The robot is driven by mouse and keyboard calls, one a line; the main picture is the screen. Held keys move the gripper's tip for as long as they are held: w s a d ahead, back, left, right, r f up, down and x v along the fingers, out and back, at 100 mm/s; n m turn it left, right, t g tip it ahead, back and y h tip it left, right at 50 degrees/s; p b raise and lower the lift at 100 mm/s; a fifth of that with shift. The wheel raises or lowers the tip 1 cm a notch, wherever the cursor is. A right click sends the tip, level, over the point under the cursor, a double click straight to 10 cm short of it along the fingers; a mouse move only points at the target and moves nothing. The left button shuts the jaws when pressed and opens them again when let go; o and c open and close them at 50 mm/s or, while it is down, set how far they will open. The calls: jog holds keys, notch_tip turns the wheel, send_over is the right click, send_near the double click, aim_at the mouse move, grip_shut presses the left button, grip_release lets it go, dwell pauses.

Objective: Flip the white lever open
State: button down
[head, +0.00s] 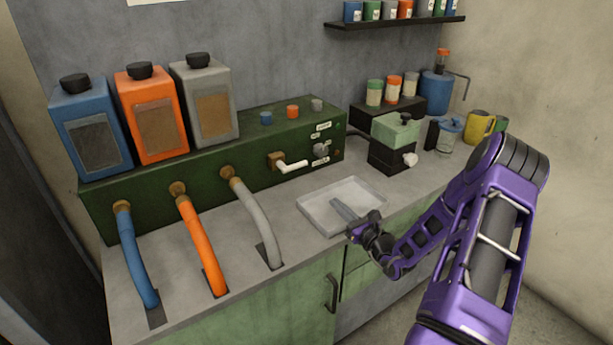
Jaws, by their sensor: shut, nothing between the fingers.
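The white lever (292,166) sticks out from a brass fitting (275,161) on the front face of the green machine box (255,185). It points to the right and slightly down. My gripper (340,207) is at the end of the purple arm, over the white tray on the counter. It is shut and empty, and it is below and to the right of the lever, clearly apart from it. The lever is in full view.
The white tray (318,217) lies on the counter below the lever. Blue, orange and grey hoses (200,250) run down on the left. A grey knob (320,150) sits right of the lever. A dark-based green device (391,150) stands further right.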

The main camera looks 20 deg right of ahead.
jog(key=x, duration=1.6)
jog(key=shift+w+a, duration=0.1)
jog(key=shift+r, duration=0.1)
jog(key=shift+n, duration=0.4)
